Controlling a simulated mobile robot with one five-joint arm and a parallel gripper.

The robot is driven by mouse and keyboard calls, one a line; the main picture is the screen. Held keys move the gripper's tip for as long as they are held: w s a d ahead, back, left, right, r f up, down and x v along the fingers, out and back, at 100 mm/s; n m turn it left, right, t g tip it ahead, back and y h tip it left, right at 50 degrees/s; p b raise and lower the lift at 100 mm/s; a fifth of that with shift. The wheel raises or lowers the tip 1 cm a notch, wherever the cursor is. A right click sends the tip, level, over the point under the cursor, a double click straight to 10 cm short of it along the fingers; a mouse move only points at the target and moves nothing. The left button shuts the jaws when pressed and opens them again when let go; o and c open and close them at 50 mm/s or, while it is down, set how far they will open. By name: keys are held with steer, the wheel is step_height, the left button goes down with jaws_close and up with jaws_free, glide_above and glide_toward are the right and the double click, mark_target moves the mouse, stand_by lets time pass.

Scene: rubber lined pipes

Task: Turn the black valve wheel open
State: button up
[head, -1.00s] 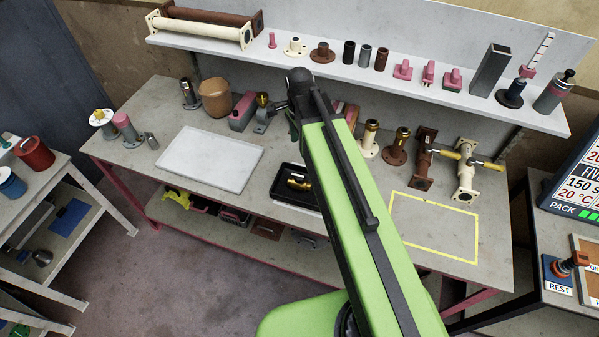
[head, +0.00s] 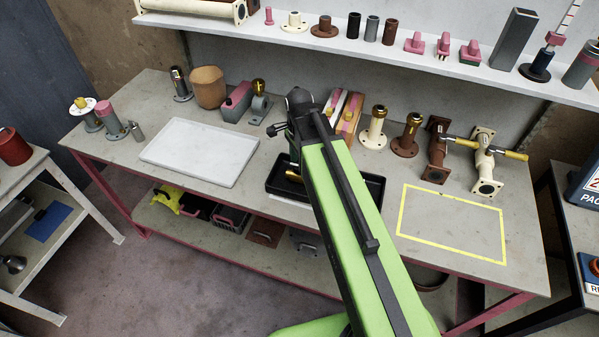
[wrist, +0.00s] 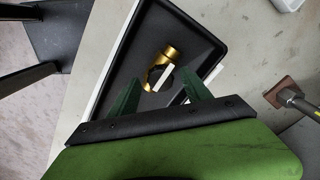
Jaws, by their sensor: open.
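The fitting lies between and just beyond the fingertips in the picture; I see no contact. In the head view the fitting (head: 293,175) and the tray (head: 374,188) are partly hidden by my arm, and the gripper itself is not clear there. A brown pipe piece (head: 436,150) and a cream one (head: 484,160), with yellow-handled parts between and beside them, stand at the bench's right.
A white tray (head: 199,152) lies left of the black tray. A yellow outlined area (head: 452,223) at the right is empty. Flanged fittings and a brown pot (head: 208,87) line the bench's back. A shelf (head: 380,55) with pipe parts overhangs it.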

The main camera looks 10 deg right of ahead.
jaws_close()
stand_by(0.4)
steer(key=shift+n, duration=0.4)
steer(key=n, duration=0.3)
steer(key=shift+n, duration=0.4)
steer(key=n, duration=1.3)
steer(key=shift+n, duration=0.3)
